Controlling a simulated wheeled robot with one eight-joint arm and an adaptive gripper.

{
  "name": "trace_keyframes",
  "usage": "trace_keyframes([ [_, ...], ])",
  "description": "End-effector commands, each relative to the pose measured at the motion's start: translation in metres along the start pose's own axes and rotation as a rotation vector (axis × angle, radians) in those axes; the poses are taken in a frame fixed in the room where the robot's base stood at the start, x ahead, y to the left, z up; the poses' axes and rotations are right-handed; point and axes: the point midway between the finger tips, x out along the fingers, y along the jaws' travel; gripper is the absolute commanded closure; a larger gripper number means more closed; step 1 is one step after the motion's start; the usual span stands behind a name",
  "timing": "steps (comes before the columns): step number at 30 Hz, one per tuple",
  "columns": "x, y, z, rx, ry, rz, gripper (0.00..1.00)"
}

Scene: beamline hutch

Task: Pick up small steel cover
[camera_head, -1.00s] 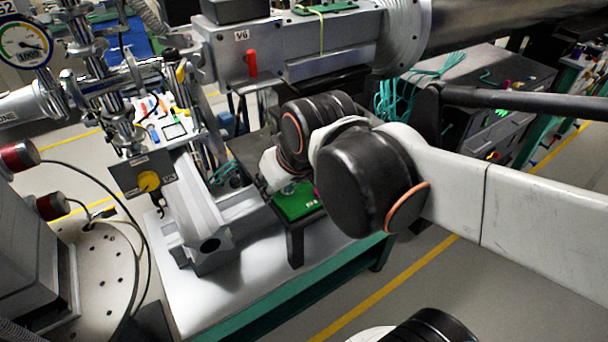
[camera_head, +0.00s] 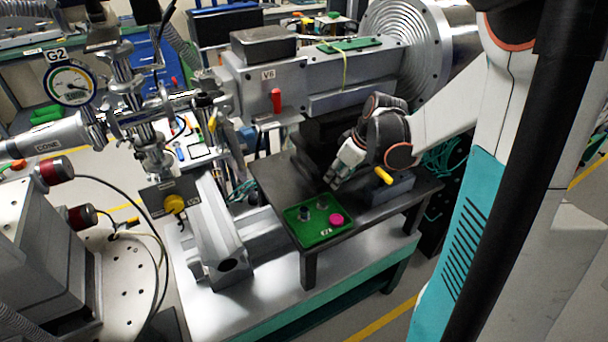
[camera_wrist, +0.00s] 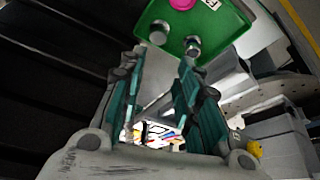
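A green tray (camera_head: 316,237) lies on the dark stand's front corner. Two small grey metal pieces are on it: one at the left (camera_head: 304,213) and one further back (camera_head: 322,204). I cannot tell for sure which is the small steel cover. In the wrist view the left piece (camera_wrist: 193,45) and the back piece (camera_wrist: 158,32) show near the tray's edge, beyond my fingertips. My gripper (camera_head: 333,182) is above and behind the tray, apart from the pieces. In the wrist view its teal-padded fingers (camera_wrist: 160,65) are apart with nothing between them.
A round pink piece (camera_head: 336,219) is also on the tray. A yellow handle (camera_head: 383,176) stands close beside my gripper. The grey V6 valve body (camera_head: 262,85) with a red lever (camera_head: 276,100) rises behind. The V5 box (camera_head: 168,198) is to the left.

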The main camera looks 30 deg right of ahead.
Motion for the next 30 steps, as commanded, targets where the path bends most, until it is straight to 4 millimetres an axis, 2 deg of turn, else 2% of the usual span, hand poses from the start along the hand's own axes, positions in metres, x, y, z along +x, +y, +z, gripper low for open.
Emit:
trace_keyframes([
  [5,0.014,0.006,0.005,-0.011,0.001,-0.007,0.69],
  [15,0.075,0.005,0.005,-0.012,0.002,-0.006,0.69],
  [25,0.095,0.005,0.005,-0.009,0.001,-0.006,0.69],
  [30,0.118,0.004,0.008,-0.011,0.001,-0.006,0.69],
])
